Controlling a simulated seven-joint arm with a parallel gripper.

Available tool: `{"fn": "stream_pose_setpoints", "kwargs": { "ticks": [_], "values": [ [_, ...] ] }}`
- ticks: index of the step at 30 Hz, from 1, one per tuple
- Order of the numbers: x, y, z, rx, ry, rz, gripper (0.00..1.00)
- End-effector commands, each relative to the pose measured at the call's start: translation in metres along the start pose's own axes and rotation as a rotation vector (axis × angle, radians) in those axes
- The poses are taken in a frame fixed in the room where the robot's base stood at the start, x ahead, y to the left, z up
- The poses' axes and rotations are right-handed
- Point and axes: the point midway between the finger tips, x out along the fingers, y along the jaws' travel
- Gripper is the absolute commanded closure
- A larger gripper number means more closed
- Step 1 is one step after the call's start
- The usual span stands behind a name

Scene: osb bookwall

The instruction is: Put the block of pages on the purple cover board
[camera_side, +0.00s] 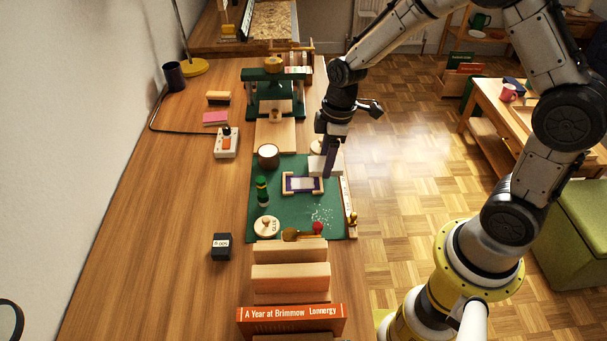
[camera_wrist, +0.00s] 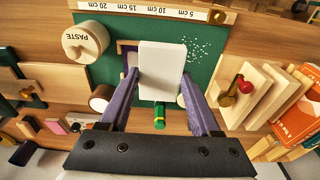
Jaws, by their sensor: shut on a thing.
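The block of pages (camera_wrist: 162,70) is white and held between the two purple fingers of my gripper (camera_wrist: 161,78). In the side view the pale block (camera_side: 318,166) is at the tip of my gripper (camera_side: 328,166), toward the far right of the green mat. The purple cover board (camera_side: 303,184) lies in a light wooden frame on the mat, with a paler middle. In the side view the block is beyond and to the right of the board. In the wrist view the block hides much of the board (camera_wrist: 130,62). The block's exact height is unclear.
A paste pot (camera_wrist: 85,42) shows in the wrist view. Wooden blocks and books (camera_side: 290,317) stand at the near end.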

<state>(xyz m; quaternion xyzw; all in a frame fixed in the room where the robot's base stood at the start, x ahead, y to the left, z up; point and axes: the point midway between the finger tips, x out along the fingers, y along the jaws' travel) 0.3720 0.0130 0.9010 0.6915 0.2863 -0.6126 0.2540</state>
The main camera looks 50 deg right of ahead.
Motion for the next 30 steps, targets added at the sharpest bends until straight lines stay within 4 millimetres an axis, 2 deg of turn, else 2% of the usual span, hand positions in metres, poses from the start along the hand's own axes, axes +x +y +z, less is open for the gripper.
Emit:
{"fn": "stream_pose_setpoints", "kwargs": {
  "ticks": [3, 6, 12, 20, 26, 30],
  "values": [
    [0.017, 0.017, -0.016, 0.000, -0.002, -0.003, 0.91],
    [0.037, 0.026, -0.024, 0.001, -0.003, -0.003, 0.91],
    [0.062, 0.040, -0.037, 0.001, 0.000, -0.001, 0.91],
    [0.076, 0.047, -0.043, 0.001, 0.000, -0.001, 0.91],
    [0.102, 0.046, -0.038, 0.000, -0.002, -0.002, 0.91],
    [0.104, 0.047, -0.038, 0.000, 0.001, 0.000, 0.91]
  ]
}}
